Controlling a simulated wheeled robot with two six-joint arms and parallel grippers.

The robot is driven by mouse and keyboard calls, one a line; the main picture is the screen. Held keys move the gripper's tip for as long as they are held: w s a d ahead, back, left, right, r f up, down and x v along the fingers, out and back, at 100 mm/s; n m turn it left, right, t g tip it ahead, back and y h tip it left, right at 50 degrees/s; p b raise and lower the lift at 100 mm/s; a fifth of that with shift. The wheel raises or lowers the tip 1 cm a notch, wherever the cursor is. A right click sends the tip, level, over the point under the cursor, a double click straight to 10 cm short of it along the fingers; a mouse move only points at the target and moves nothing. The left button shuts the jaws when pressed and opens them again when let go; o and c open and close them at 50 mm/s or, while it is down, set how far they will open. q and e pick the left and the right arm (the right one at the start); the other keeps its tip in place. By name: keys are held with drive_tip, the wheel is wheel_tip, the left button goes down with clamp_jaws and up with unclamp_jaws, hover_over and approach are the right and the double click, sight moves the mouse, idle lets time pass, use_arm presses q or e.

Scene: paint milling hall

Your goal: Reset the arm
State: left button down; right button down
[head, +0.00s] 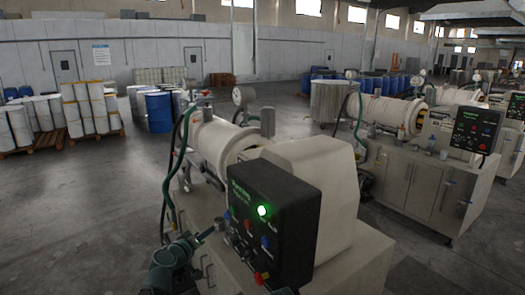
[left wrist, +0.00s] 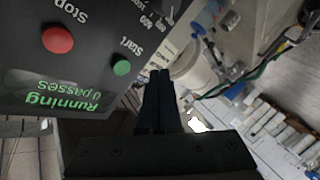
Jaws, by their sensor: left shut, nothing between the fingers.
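My left arm (head: 172,268) comes in at the lower left of the head view, close to the near mill's black control panel (head: 287,222). The left gripper (left wrist: 160,74) shows in the left wrist view with its dark fingers together and nothing between them. The same panel fills the upper left of that view, with a red Stop button (left wrist: 57,39), a green Start button (left wrist: 122,68) and a lit green display (left wrist: 62,100) reading "Running 0 passes". The fingertips appear just beside the panel; contact cannot be told. My right gripper is not in view.
The near mill's pale cylinder (head: 217,140) and cabinet (head: 350,262) stand around the panel. A dark hose (head: 168,200) hangs at its left. A second mill (head: 408,170) stands to the right. A blue drum (head: 158,112) stands behind; open floor (head: 80,200) lies at left.

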use_arm(q)
drive_tip(key=s+d+f+m+g, duration=0.4)
drive_tip(key=s+d+f+g, duration=0.3)
drive_tip(key=s+f, duration=0.45)
drive_tip(key=s+a+f+m+g+y, duration=0.1)
drive_tip(key=s+a+f+g+y, duration=0.15)
drive_tip(key=s, duration=0.45)
drive_tip(key=s+a+f+g+y, duration=0.2)
drive_tip(key=s+f+g+y, duration=0.15)
drive_tip(key=s, duration=0.45)
drive_tip(key=s+d+m+g+y, duration=0.1)
drive_tip(key=s+d+m, duration=0.2)
drive_tip(key=d, duration=0.6)
drive_tip(key=shift+s+d+r+g, duration=0.25)
drive_tip(key=shift+s+d+g, duration=0.15)
drive_tip(key=shift+s, duration=0.6)
